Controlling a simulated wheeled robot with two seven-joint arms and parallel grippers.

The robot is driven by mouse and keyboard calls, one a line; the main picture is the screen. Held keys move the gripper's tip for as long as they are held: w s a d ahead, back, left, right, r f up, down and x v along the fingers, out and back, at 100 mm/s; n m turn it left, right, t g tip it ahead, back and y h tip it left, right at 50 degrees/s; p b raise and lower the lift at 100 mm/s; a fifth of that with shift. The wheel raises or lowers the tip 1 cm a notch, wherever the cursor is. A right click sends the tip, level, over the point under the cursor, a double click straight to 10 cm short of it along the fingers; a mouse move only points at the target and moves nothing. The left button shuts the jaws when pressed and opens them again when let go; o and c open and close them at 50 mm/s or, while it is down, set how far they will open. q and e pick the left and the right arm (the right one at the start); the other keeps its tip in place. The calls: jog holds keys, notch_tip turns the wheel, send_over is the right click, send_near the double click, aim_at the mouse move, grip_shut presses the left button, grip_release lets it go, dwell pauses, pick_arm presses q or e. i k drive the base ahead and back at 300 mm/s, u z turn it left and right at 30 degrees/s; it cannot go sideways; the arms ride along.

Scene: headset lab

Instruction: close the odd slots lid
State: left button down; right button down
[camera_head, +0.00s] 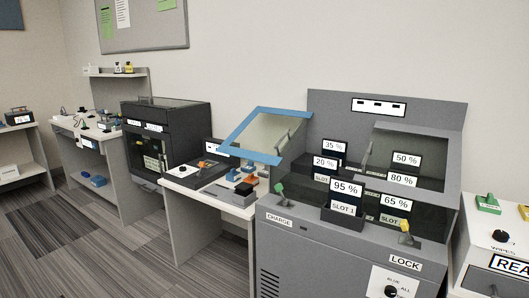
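The charging cabinet (330,250) stands right of centre with an open-topped bay of slots. A blue-framed clear lid (252,156) stands raised and tilted out over the cabinet's left side. The left column below it has cards reading 35 %, 20 % and 95 %, the front one above a "SLOT 1" label (343,208), so this looks like the odd slots lid. A grey-framed clear lid (448,186) slopes over the right column, with cards reading 50 %, 80 % and 65 %. I cannot tell if it is fully shut. Neither gripper is in view.
A green tab (279,189) and a yellow tab (404,226) sit at the cabinet's front corners. A dial (391,291) is on its front. A bench (192,186) with small tools stands left, and another bench (490,240) right. Carpet floor (115,240) is open at left.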

aim_at(226, 148)
jog(key=u, duration=0.8)
jog(key=i, duration=1)
jog(key=u, duration=0.4)
jog(key=i, duration=1.15)
jog(key=z, duration=1.25)
jog(key=i, duration=0.45)
jog(key=z, duration=0.45)
